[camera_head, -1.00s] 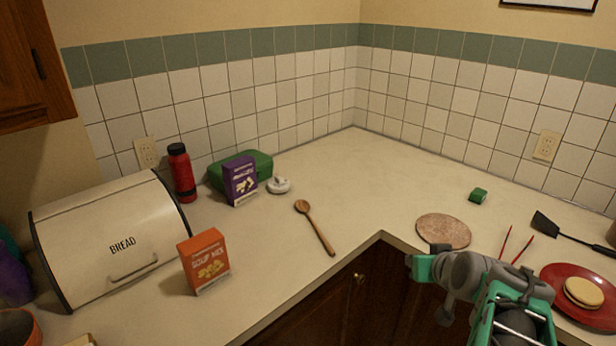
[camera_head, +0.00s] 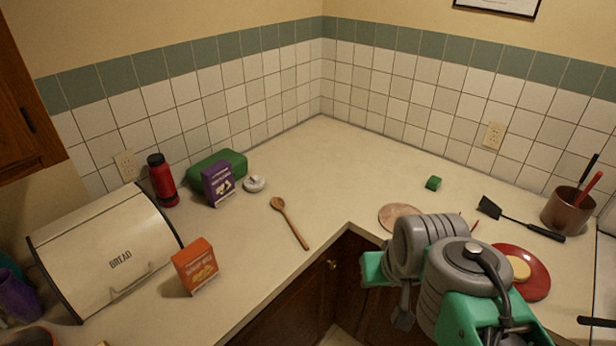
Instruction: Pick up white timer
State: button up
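The white timer (camera_head: 254,183) is a small round white piece on the counter. It lies just right of the purple box (camera_head: 218,184) and close to the green case (camera_head: 232,160). My arm, grey and teal, fills the lower right, well apart from the timer. A small grey part (camera_head: 403,316) hanging under the arm may be my gripper. Its fingers cannot be made out, nor whether it holds anything.
A wooden spoon (camera_head: 290,222) lies right of the timer. An orange soup box (camera_head: 195,266), a bread box (camera_head: 106,250) and a red bottle (camera_head: 162,181) stand left. The counter's back corner is clear.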

aim_at(261, 186)
jog(key=z, duration=0.65)
jog(key=i, duration=0.9)
jog(key=u, duration=3.25)
